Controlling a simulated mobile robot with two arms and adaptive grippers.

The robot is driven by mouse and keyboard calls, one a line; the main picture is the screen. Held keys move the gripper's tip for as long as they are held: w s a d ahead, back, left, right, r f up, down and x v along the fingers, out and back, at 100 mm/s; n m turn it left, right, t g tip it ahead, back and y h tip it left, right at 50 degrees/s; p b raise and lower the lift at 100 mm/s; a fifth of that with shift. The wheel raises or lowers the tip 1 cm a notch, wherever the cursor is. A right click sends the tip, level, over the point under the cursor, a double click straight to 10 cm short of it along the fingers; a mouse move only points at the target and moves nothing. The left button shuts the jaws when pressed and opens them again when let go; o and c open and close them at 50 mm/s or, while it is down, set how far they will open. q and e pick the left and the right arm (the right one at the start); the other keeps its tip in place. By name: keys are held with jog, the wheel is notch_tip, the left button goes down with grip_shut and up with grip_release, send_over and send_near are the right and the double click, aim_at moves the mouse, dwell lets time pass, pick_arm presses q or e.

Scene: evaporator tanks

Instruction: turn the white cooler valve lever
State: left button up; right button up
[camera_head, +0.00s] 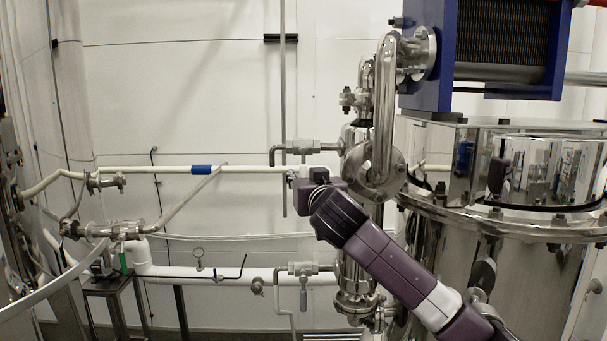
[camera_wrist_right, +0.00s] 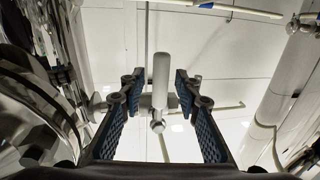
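A pale grey-white valve lever (camera_wrist_right: 160,78) stands upright in the middle of the right wrist view, with a round metal end at its bottom. My right gripper (camera_wrist_right: 157,92) is open, with blue padded fingers on both sides of the lever. A gap shows between the lever and each finger. In the head view my right gripper (camera_head: 318,188) is at the metal piping left of the large steel tank. A small white part (camera_head: 320,174) shows beside it, but the lever is mostly hidden there. My left gripper is not in view.
A shiny steel tank (camera_head: 460,265) fills the right side, with a blue-framed unit (camera_head: 430,50) above it. Vertical steel piping (camera_head: 384,95) stands close behind my right arm. White pipes (camera_head: 245,170) run along the wall. The wall area above them is fairly clear.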

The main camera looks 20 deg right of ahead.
grip_shut()
jog(key=shift+f, duration=0.1)
dwell(0.3)
jog(key=shift+a+f+b, duration=0.15)
jog(key=shift+a+b, duration=0.05)
jog(key=shift+b, duration=0.4)
jog(key=shift+w+a+r+m+t+b, duration=0.2)
jog(key=shift+a+m+b, duration=0.25)
jog(key=shift+m+b, duration=0.7)
jog(key=shift+w+a+r+m+t+b, duration=0.15)
jog(key=shift+a+m+b, duration=0.35)
jog(key=shift+m+b, duration=0.7)
jog(key=shift+w+a+r+m+t+b, duration=0.2)
jog(key=shift+a+m+b, duration=0.25)
jog(key=shift+m+b, duration=0.7)
